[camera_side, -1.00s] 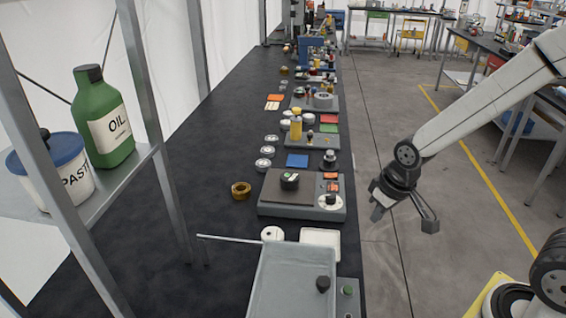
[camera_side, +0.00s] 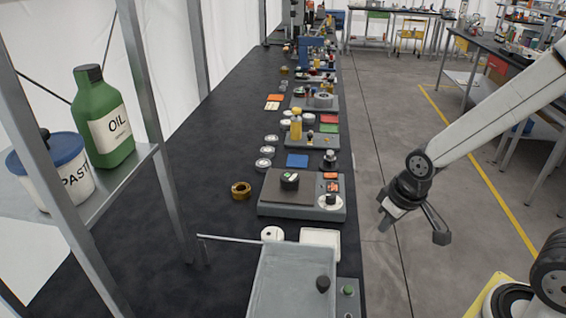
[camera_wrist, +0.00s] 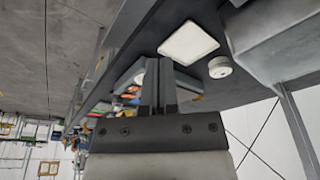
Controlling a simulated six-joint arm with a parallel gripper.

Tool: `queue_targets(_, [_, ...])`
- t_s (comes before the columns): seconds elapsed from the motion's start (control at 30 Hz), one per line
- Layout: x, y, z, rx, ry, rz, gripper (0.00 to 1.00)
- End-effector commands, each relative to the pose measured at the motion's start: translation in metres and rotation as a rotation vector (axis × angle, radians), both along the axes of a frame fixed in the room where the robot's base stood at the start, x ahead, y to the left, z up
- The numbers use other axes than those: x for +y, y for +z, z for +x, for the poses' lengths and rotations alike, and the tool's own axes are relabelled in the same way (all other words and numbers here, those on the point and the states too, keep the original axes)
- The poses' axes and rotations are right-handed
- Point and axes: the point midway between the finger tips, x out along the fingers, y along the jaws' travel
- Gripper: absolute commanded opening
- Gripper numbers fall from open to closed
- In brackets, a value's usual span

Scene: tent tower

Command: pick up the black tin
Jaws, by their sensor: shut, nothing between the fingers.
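The black tin (camera_side: 289,181) is a short round tin with a pale and green mark on top. It sits on the brown top of a grey platform (camera_side: 270,211) on the dark bench. My gripper (camera_side: 384,223) is to the right of the platform, past the bench's edge, over the floor and apart from the tin. In the wrist view my gripper (camera_wrist: 158,86) has its fingers together with nothing between them. I cannot make out the tin in the wrist view; the fingers cover part of the platform there.
A grey bin (camera_side: 262,290) stands at the bench's near end, with a white square dish (camera_side: 320,238) and a white round roll (camera_side: 272,233) behind it. A brass ring (camera_side: 241,190) lies left of the platform.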

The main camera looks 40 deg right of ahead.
Motion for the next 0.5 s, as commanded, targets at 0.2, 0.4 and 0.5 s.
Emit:
queue_targets(0.2, [0.0,0.0,0.0001,0.0,0.0,0.0,0.57])
queue_targets(0.4, [0.0,0.0,0.0001,0.0,0.0,0.0,1.0])
queue_targets(0.5, [0.0,0.0,0.0001,0.0,0.0,0.0,1.0])
